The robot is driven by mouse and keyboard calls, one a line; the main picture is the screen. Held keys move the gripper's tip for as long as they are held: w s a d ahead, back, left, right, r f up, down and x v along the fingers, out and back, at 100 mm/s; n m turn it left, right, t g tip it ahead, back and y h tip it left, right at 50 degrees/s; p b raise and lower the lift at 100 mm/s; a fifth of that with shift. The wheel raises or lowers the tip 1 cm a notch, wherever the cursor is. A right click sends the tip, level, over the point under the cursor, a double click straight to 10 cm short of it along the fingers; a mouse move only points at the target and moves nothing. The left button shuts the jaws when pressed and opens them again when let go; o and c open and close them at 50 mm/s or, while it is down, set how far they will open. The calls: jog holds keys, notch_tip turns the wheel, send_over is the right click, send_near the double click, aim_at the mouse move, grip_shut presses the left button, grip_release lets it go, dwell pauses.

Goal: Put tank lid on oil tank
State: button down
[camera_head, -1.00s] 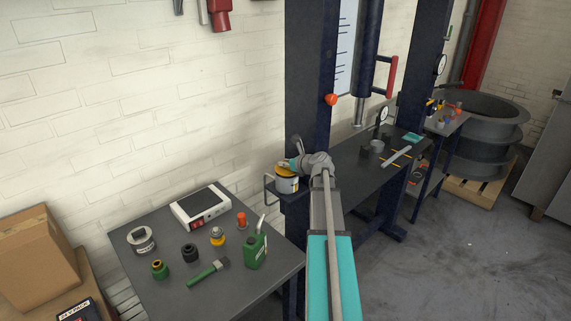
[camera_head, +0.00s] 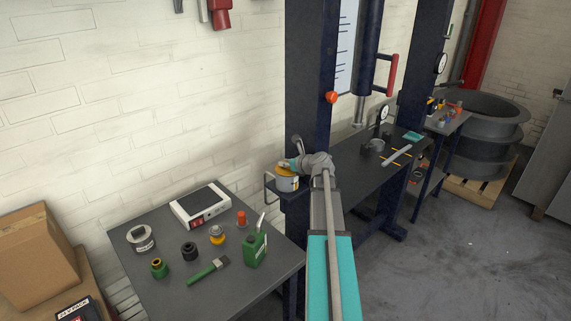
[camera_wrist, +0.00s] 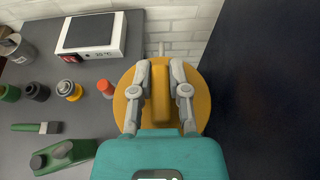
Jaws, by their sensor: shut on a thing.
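The yellow tank lid (camera_wrist: 202,108) is a round disc with a raised bar handle (camera_wrist: 161,95). My gripper (camera_wrist: 161,75) is shut on that handle, one finger on each side, in the wrist view. In the head view, the lid (camera_head: 284,170) sits at the top of the oil tank (camera_head: 287,184), a small light can with a label. The lid looks about level there, but I cannot tell whether it is fully seated. In the wrist view the lid hides the tank. My gripper (camera_head: 297,164) is partly hidden by my wrist in the head view.
The tank stands on a small railed shelf (camera_head: 270,187) beside the dark press column (camera_head: 308,90). The press bed (camera_head: 350,170) lies at right.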

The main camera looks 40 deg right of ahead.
jog(key=shift+f, duration=0.3)
jog(key=c, duration=0.5)
grip_release()
jog(key=shift+c, duration=0.2)
dwell(0.4)
